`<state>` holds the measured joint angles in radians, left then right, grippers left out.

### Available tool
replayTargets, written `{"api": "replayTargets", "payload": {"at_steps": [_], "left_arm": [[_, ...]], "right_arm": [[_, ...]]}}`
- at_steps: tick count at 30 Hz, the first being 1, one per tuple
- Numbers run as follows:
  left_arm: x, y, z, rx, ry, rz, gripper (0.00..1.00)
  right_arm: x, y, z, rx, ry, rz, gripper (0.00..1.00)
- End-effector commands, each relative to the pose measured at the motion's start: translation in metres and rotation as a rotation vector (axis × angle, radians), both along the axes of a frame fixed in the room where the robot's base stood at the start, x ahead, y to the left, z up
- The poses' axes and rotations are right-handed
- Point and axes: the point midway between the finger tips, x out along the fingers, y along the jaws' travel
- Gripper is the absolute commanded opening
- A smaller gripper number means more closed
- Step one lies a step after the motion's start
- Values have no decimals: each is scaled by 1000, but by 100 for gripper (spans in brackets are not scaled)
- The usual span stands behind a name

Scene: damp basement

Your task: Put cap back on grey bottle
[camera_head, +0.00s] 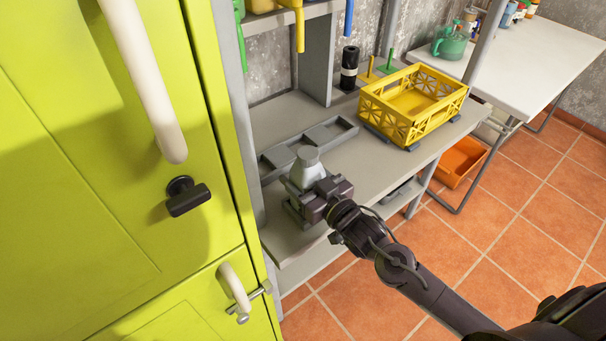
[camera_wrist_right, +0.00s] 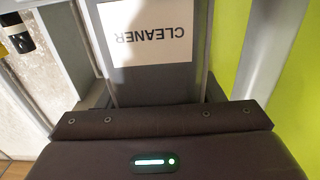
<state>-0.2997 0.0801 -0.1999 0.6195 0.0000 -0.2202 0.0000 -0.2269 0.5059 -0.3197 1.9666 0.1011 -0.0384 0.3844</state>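The grey bottle (camera_head: 305,173) stands upright near the front of the grey shelf, with a lighter, narrower top. I cannot tell whether that top is a cap or a bare neck. My right gripper (camera_head: 308,197) reaches it from the front right, fingers around its body. In the right wrist view the bottle (camera_wrist_right: 155,82) shows a white label reading CLEANER, upside down, and fills the gap between the fingers, which look shut on it. The bottle's base is partly hidden by the gripper. No separate cap can be made out. My left gripper is not in view.
A grey compartment tray (camera_head: 333,132) lies behind the bottle. A yellow crate (camera_head: 415,117) and a black cylinder (camera_head: 349,68) stand farther back on the shelf. A yellow-green cabinet (camera_head: 110,150) closes off the left side. An orange bin (camera_head: 459,162) sits on the tiled floor.

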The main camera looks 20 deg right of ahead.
Motion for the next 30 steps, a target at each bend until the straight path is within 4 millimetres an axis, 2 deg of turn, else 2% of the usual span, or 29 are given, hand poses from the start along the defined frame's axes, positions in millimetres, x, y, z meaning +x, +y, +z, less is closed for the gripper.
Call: {"api": "replayTargets", "payload": {"at_steps": [1,3,4,14,20,30], "left_arm": [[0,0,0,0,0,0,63],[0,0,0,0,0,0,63],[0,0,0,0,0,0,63],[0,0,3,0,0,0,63],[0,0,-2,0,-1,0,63],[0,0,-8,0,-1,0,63]], "right_arm": [[0,0,0,0,1,0,68],[0,0,0,0,1,0,77],[0,0,0,0,1,0,78],[0,0,5,0,-1,1,78],[-25,-9,1,-1,4,1,78],[-83,-29,2,0,4,2,78]]}}
